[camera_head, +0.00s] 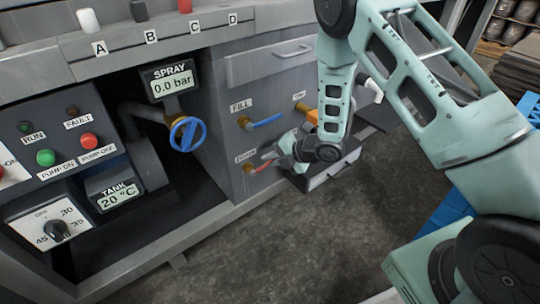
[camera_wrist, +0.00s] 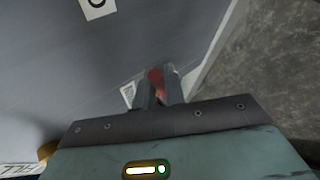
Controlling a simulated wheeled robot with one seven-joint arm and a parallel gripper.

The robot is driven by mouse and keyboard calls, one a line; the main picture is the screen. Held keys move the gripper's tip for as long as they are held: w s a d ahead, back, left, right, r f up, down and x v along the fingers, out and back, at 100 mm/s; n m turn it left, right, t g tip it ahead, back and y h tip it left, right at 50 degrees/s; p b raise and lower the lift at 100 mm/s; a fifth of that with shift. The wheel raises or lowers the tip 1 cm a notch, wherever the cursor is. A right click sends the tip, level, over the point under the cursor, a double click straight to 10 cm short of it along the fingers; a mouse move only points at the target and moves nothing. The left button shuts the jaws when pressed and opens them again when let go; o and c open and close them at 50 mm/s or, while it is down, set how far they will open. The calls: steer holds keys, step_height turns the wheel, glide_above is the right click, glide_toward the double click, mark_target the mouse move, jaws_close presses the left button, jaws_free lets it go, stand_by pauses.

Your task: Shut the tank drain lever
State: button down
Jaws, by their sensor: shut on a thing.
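The tank drain lever (camera_head: 262,168) is red and sits on a small brass valve low on the grey cabinet side, below a label that seems to read DRAIN. In the head view it points right from the valve, roughly level, and its outer end is partly hidden by my gripper (camera_head: 270,157). In the wrist view the red lever (camera_wrist: 156,79) shows between the two dark fingers of my gripper (camera_wrist: 160,88), which are shut on it. The valve body is not clear in the wrist view.
The blue FILL lever (camera_head: 265,120) points right, above the drain lever. An orange-handled valve (camera_head: 307,113) is close beside my forearm. A grey box with a handle (camera_head: 328,177) stands just right of my gripper. The floor in front (camera_head: 260,245) is clear.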

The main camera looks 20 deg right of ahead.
steer(key=shift+d+f+m+y, duration=0.2)
steer(key=shift+f+m+y, duration=0.85)
steer(key=shift+y, duration=0.45)
steer(key=shift+f, duration=0.1)
steer(key=c, duration=1.7)
jaws_free()
steer(key=shift+c, duration=0.2)
steer(key=p+v, duration=0.7)
steer(key=v, duration=1)
steer(key=shift+d, duration=0.2)
steer(key=shift+s+d, duration=0.1)
